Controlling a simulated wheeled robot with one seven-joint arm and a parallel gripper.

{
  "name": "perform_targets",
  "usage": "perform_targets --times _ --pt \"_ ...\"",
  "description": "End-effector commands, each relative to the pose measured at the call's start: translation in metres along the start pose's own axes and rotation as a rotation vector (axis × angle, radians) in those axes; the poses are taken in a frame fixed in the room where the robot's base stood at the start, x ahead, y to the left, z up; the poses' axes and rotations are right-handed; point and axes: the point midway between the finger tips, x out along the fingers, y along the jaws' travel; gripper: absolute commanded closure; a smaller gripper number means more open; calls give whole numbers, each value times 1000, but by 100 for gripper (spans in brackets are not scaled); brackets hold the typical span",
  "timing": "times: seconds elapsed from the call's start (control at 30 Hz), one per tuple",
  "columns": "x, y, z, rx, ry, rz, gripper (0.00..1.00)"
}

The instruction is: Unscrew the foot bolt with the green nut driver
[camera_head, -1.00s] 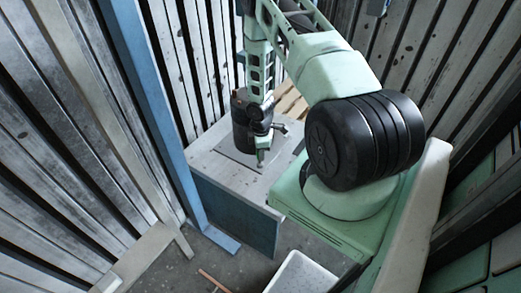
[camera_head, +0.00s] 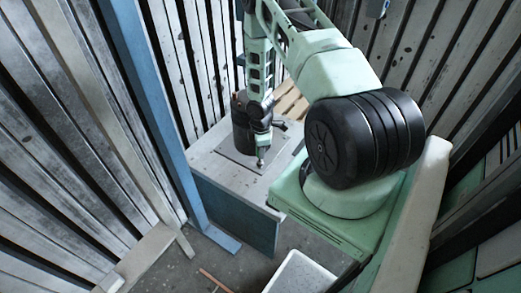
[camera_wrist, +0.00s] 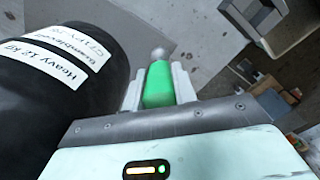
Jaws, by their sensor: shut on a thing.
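My gripper (camera_wrist: 159,76) is shut on the green nut driver (camera_wrist: 160,90), which sits between its two pale fingers in the wrist view. The driver's grey, rounded end (camera_wrist: 158,54) points away from the gripper. In the head view my gripper (camera_head: 263,148) is low over the table top, beside the black blower housing (camera_head: 240,125), with a small metallic tip below it. The housing's black curved side (camera_wrist: 85,95) fills the left of the wrist view, with white labels. I cannot make out the foot bolt, or whether the driver touches anything.
The housing stands on a plate on a grey table (camera_head: 205,166) with blue sides. A blue post (camera_head: 160,110) rises left of the table. A white bin (camera_head: 300,272) is on the floor in front. Slatted walls enclose the space.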

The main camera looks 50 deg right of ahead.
Motion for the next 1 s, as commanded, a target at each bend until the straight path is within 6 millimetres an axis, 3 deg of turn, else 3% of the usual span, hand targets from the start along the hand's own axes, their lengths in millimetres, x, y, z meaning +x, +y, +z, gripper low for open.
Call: perform_targets --times 0.43,0.8,1.0 --pt "-16 0 0 1 0 1 100" --pt "-58 0 0 1 0 1 100" --pt "-61 0 0 1 0 0 100"
